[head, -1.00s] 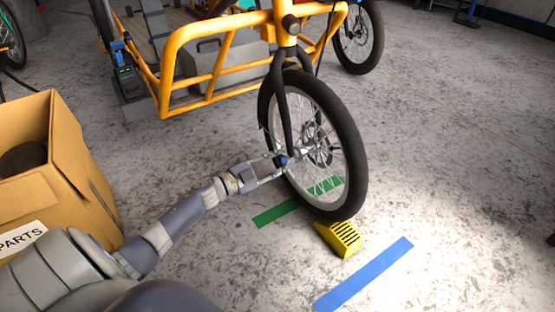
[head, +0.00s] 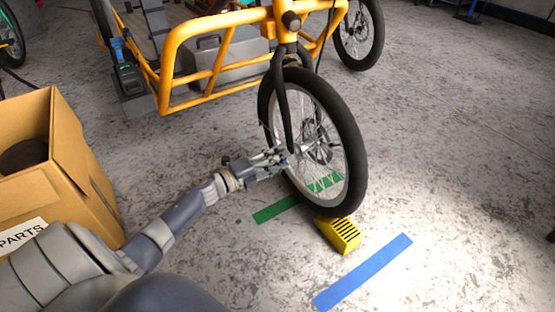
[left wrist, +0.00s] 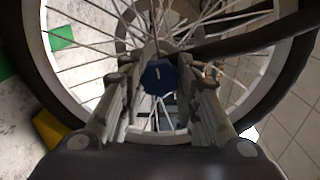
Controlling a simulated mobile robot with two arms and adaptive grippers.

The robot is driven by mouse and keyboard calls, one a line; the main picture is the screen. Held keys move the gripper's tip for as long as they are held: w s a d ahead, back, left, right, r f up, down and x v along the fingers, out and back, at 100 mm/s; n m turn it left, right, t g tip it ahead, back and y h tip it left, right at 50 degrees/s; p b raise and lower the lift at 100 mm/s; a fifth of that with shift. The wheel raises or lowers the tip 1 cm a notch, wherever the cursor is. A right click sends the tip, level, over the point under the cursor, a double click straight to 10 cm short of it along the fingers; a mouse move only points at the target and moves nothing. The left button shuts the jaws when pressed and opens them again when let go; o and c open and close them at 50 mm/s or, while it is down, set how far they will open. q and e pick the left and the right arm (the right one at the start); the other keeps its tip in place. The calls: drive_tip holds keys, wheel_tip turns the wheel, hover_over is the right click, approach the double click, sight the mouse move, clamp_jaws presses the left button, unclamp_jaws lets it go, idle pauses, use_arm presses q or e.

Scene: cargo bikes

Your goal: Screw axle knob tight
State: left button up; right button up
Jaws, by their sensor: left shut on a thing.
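The axle knob (left wrist: 158,77) is dark blue and sits at the hub of the front wheel (head: 352,160). In the left wrist view it lies between the fingertips of my left gripper (left wrist: 160,85), which is shut on it. In the head view my left gripper (head: 281,160) reaches the hub from the left, beside the lower end of the black fork (head: 281,105), and mostly hides the knob. The wheel stands upright under the front of the yellow cargo bike (head: 168,65). My right gripper is not in view.
A yellow wheel chock (head: 340,235) touches the tyre at the floor. Green tape (head: 277,209) and blue tape (head: 364,271) mark the floor. A cardboard parts box (head: 85,185) stands at the left.

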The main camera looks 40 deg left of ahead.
use_arm(q)
drive_tip(key=shift+m+b, duration=0.35)
drive_tip(key=shift+m, duration=1.25)
drive_tip(key=shift+m, duration=0.3)
drive_tip(key=o, duration=1.1)
drive_tip(key=shift+s, duration=0.15)
drive_tip(key=v, duration=1.1)
drive_tip(key=shift+s+a+f, duration=0.1)
drive_tip(key=shift+s+a, duration=0.1)
drive_tip(key=shift+s, duration=0.15)
drive_tip(key=shift+d, duration=0.1)
